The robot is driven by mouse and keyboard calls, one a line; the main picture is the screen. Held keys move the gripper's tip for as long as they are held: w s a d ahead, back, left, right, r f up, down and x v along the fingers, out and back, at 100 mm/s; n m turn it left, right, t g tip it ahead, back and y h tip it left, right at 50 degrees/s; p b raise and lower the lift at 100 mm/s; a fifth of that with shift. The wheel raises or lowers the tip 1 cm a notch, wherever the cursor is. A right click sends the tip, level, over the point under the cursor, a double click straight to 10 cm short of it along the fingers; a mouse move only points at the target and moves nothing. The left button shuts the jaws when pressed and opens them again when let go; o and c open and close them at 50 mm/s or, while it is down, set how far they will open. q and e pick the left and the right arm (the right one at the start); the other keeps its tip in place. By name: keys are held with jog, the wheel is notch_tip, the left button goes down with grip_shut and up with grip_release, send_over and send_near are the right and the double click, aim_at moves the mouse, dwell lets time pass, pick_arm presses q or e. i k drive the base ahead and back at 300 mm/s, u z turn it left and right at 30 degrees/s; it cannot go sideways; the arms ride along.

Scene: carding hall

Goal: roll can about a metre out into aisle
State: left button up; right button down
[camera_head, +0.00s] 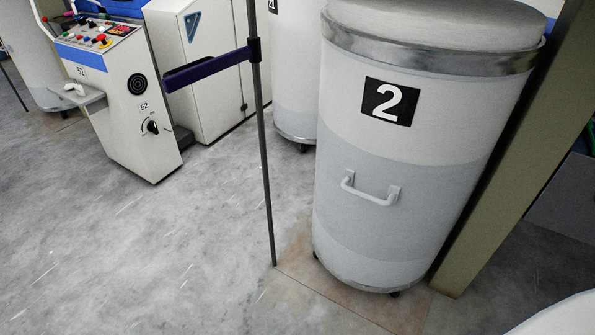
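A tall white and grey can (400,190) stands upright on the right, close to me. It has a black plate with a white 2 (390,101), a metal band near its top and a white handle (370,189) on its front. Its top is heaped with pale material and partly cut off by the frame's upper edge. Small dark casters show under its base, over a brownish floor patch (335,291). Neither of my grippers is in view.
A thin dark post (262,150) with a purple belt (207,69) stands just left of the can. An olive column (510,150) stands close on its right. Another can (293,75) is behind. A control console (125,100) stands at left. Grey floor (130,250) is clear at lower left.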

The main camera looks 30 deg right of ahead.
aim_at(416, 98)
jog(key=z, duration=0.35)
jog(key=i, duration=0.95)
jog(key=z, duration=1.2)
jog(key=i, duration=0.4)
jog(key=z, duration=0.35)
